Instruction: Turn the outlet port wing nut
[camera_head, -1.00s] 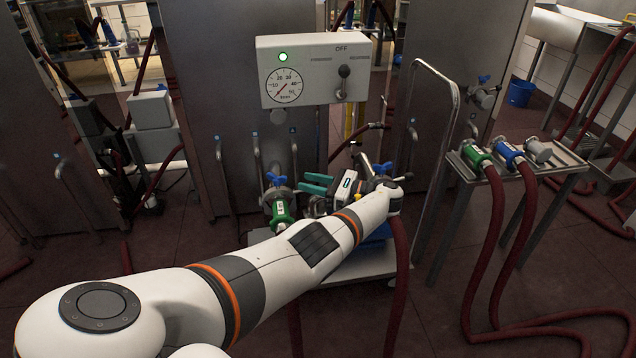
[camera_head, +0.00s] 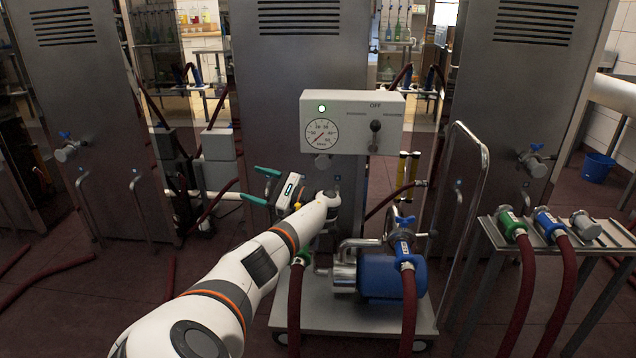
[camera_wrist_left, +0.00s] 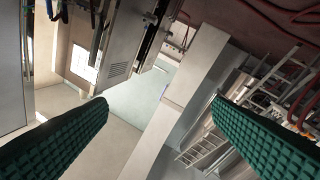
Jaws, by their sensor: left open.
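The pump is a blue motor (camera_head: 378,275) with steel pipework (camera_head: 345,262), low on a cart. My left gripper (camera_head: 250,184) is open and empty, up and left of the pump, fingers pointing left, clear of both ports. Its green ribbed fingers stand wide apart in the left wrist view (camera_wrist_left: 158,115), with no wing nut there. The right gripper is out of view.
A control box (camera_head: 352,121) with a gauge, green light and lever stands above the pump. The cart (camera_head: 335,317) has a tall handle (camera_head: 484,165). Hoses with green and blue ends rest on a side table (camera_head: 590,238). Steel tanks (camera_head: 300,60) stand behind.

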